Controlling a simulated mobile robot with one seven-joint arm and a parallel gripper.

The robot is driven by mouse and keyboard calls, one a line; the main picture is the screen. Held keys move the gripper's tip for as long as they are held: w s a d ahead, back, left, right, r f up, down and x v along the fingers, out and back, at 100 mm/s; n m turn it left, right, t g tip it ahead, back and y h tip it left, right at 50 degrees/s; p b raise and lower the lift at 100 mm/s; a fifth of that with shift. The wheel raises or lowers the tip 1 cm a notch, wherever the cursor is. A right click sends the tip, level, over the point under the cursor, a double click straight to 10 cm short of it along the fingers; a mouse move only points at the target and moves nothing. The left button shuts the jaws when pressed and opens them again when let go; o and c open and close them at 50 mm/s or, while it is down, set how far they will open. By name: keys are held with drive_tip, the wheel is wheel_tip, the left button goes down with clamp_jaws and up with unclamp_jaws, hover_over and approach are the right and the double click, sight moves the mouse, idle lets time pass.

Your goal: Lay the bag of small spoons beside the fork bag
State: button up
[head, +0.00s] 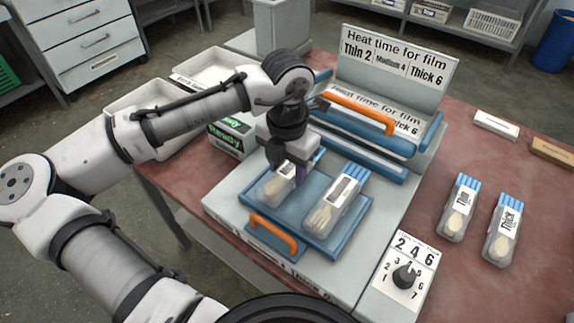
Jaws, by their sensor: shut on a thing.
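The fork bag (324,215), clear with a printed label and blue top, lies on the right part of the blue tray (340,243) at the front of the press. My gripper (288,178) points down over the tray's left part and is shut on a second clear bag (272,190), taken as the bag of small spoons. This bag is left of the fork bag, roughly parallel to it, with a narrow gap. My gripper hides much of it, and I cannot tell whether it touches the tray.
The raised blue press top with an orange handle (358,112) stands behind the tray. A second orange handle (272,234) is at the tray's front. A numbered dial (405,275) is at right. Thin (459,207) and thick (503,230) spoon bags lie on the red table.

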drive_tip(key=shift+f, duration=0.1)
drive_tip(key=o, duration=1)
drive_tip(key=shift+c, duration=0.2)
